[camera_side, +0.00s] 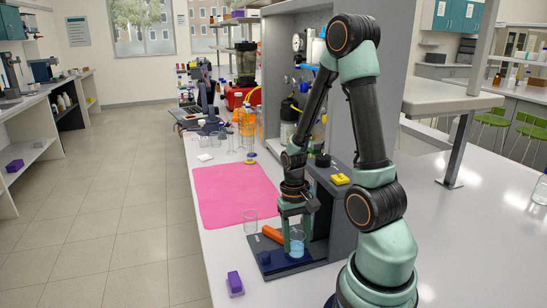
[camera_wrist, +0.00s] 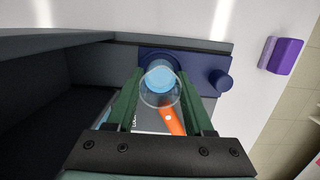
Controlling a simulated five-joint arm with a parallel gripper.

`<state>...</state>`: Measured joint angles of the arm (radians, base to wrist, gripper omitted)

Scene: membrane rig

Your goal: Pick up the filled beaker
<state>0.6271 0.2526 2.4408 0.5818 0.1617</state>
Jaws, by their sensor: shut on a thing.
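The filled beaker (camera_side: 297,247) is a small clear glass with light blue liquid, upright at the front of the dark rig. In the wrist view the beaker (camera_wrist: 160,84) shows from above, between the two green fingers. My gripper (camera_side: 296,234) points down and is shut on the beaker, one finger on each side. It also shows in the wrist view (camera_wrist: 161,93). The beaker is over a dark blue plate (camera_side: 270,265); I cannot tell whether its base touches the plate.
An orange bar (camera_side: 272,234) lies close behind the beaker. A purple block (camera_side: 235,284) lies at the front left bench edge. The rig's grey wall stands right of my gripper.

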